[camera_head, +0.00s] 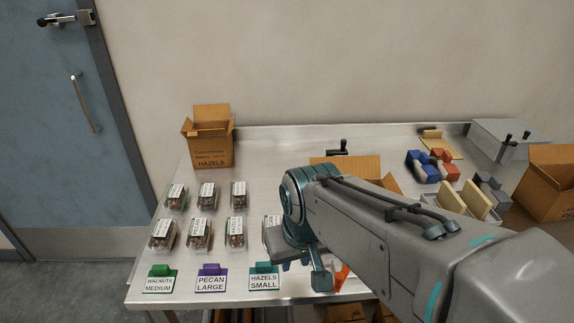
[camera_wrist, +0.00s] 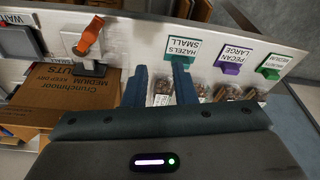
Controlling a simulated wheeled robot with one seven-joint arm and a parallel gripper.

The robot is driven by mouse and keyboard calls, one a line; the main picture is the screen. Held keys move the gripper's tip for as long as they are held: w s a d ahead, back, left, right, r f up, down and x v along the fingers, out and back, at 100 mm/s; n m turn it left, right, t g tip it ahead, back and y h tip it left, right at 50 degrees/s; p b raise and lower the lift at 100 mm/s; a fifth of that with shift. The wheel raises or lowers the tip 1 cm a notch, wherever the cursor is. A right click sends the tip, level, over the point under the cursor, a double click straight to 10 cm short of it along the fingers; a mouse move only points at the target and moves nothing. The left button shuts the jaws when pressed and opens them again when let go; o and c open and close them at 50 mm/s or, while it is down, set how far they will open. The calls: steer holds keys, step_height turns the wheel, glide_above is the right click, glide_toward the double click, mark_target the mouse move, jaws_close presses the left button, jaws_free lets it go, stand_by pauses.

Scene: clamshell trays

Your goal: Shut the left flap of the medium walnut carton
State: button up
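The medium carton (camera_head: 362,163) stands behind my arm in the head view, with one brown flap raised at the back; most of it is hidden. In the wrist view a brown carton (camera_wrist: 70,92) at left shows printing ending in "UTS" and "MEDIUM". Its brown edge or flap (camera_wrist: 22,113) runs along the lower left; the flaps' full positions cannot be told. My gripper (camera_wrist: 160,64) is open and empty, its two fingers apart, to the right of the carton in the wrist view. In the head view my gripper (camera_head: 306,268) is in front of the carton, above the table's front.
An open hazels carton (camera_head: 211,150) stands at back left. Several clamshell trays (camera_head: 199,233) and label cards (camera_head: 211,278) lie at front left. An orange-handled item (camera_wrist: 88,38) is near the carton. Another carton (camera_head: 546,185) and a grey box (camera_head: 510,137) are at right.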

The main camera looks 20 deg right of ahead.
steer(key=w+d+r+m+g+y+p, duration=0.1)
steer(key=w+d+r+m+y, duration=0.1)
steer(key=w+d+r, duration=0.55)
steer(key=w+d+r+m+g+y+p, duration=0.15)
steer(key=w+d+r, duration=0.25)
steer(key=w+d, duration=0.65)
steer(key=x, duration=1.3)
steer(key=shift+t+y, duration=0.45)
steer(key=shift+w+a+n, duration=0.15)
steer(key=shift+n, duration=0.1)
jaws_close()
